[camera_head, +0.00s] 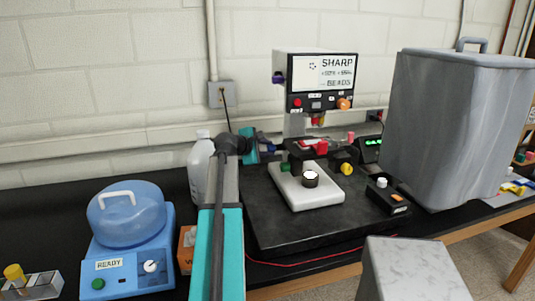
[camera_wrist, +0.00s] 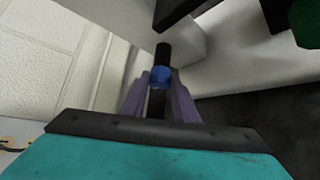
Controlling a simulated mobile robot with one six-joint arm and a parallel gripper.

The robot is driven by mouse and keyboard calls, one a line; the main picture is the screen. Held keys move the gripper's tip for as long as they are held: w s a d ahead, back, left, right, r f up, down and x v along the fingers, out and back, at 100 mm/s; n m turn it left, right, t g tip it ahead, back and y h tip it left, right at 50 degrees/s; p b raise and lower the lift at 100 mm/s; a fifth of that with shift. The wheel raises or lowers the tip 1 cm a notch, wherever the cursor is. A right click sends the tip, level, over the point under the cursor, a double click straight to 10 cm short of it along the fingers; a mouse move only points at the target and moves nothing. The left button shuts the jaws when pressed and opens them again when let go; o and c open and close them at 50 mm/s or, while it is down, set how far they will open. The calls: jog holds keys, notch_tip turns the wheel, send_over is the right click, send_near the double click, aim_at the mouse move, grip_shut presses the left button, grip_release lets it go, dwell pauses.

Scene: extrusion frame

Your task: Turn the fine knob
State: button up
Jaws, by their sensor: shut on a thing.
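A microscope (camera_head: 299,62) stands on a dark base slab, and its screen shows "SHARP" and "BEADS". My gripper (camera_head: 270,149) reaches the left side of its stand from the left. In the wrist view, the purple fingers of my gripper (camera_wrist: 160,82) are shut on a small round blue knob (camera_wrist: 160,75). The knob sits in line with a black shaft. A yellow knob (camera_head: 346,169) shows on the right side of the stand.
A white stage (camera_head: 325,195) with a small round dish is in front of the stand. A blue centrifuge-like device (camera_head: 128,238) reading "READY" and a whitish bottle (camera_head: 200,170) stand left of my arm. A large grey covered box (camera_head: 450,120) is at right.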

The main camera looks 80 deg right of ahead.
dwell(0.4)
jog(key=o, duration=1.1)
jog(key=shift+c, duration=0.2)
jog(key=shift+a, duration=0.1)
jog(key=b+v, duration=0.2)
jog(key=v, duration=1.1)
jog(key=shift+a, duration=0.4)
jog(key=shift+w, duration=0.1)
